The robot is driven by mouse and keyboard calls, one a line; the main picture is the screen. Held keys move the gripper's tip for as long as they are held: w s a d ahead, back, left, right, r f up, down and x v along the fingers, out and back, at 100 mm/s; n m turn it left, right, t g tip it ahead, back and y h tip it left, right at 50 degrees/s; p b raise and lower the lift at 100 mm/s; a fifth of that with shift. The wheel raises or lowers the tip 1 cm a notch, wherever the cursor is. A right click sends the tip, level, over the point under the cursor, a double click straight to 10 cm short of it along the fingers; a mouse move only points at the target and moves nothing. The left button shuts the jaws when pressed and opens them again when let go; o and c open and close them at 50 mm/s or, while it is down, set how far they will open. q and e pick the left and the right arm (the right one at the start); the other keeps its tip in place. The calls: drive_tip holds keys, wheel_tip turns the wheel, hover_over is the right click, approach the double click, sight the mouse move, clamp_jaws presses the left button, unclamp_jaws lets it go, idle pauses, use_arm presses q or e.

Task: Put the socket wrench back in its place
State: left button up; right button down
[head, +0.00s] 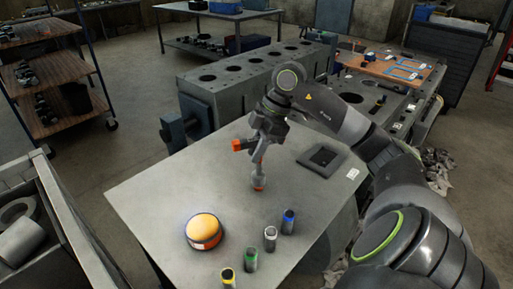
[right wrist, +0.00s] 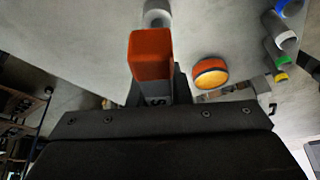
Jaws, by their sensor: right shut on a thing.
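My right gripper (head: 264,132) is above the middle of the grey table (head: 150,195), shut on the socket wrench. The wrench's orange end (head: 243,145) sticks out to the left of the jaws. In the right wrist view the orange end (right wrist: 151,55) stands up close to the camera and hides much of the jaws. My left gripper is not in view.
Several colour-banded cylinders, one with a blue band (head: 288,221), stand near the table's front edge. An orange-topped round button (head: 204,230) is left of them. A dark square pad (head: 321,159) lies at right. An engine block (head: 255,75) and a wooden board with blue outlines (head: 385,68) are behind.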

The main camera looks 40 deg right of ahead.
drive_tip(key=shift+f, duration=0.1)
drive_tip(key=shift+f+b, duration=0.8)
drive_tip(key=shift+f, duration=0.3)
drive_tip(key=c, duration=0.7)
unclamp_jaws()
drive_tip(key=shift+r, duration=0.1)
drive_tip(key=shift+r, duration=0.1)
wheel_tip(320, 180, up, 9)
drive_tip(key=p, duration=0.7)
drive_tip(key=shift+p, duration=0.3)
